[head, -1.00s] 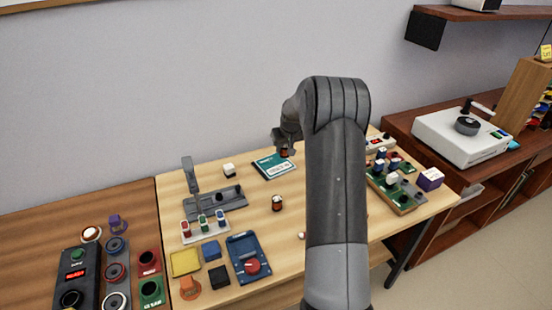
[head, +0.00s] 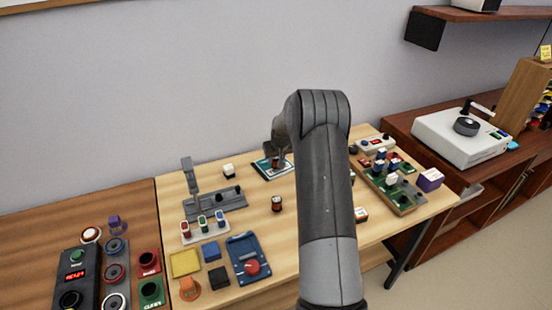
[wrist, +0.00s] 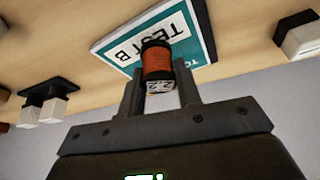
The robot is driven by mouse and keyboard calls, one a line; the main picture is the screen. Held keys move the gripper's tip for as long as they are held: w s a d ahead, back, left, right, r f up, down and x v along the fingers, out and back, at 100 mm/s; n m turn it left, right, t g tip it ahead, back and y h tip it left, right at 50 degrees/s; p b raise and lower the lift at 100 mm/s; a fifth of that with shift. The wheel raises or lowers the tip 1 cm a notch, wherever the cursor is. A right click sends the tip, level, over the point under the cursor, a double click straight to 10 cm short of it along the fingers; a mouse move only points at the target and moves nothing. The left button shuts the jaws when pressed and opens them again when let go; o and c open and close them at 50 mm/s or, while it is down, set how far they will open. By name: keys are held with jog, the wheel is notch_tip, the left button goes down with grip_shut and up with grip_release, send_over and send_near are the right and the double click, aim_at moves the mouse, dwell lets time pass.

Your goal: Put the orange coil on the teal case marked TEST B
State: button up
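The orange coil (wrist: 158,63), with black ends and a small label, stands between the two fingers of my gripper (wrist: 158,88), which look closed against its sides. The teal case (wrist: 199,17), with a white panel lettered TEST B, lies right behind the coil and reads upside down in the wrist view. In the head view the case (head: 259,166) lies flat at the back of the light table, and my gripper (head: 275,157) is low over it. The coil is at or just above the case's top; I cannot tell whether it touches. My gripper partly hides the case.
A similar dark red coil (head: 277,204) stands on the table in front of the case. A grey stand (head: 215,201) is to the left, and a green board (head: 397,190) with several parts is to the right. My arm hides part of the table.

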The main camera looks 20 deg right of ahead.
jog(key=o, duration=0.4)
jog(key=shift+o, duration=0.2)
jog(key=v, duration=1.2)
jog(key=s+a+r, duration=1.3)
jog(key=s+r, duration=0.4)
jog(key=s, duration=0.1)
jog(key=s+a, duration=0.3)
jog(key=s, duration=0.9)
jog(key=s+a+n+t, duration=0.1)
jog(key=s+a, duration=0.3)
jog(key=s, duration=0.8)
jog(key=shift+f, duration=0.35)
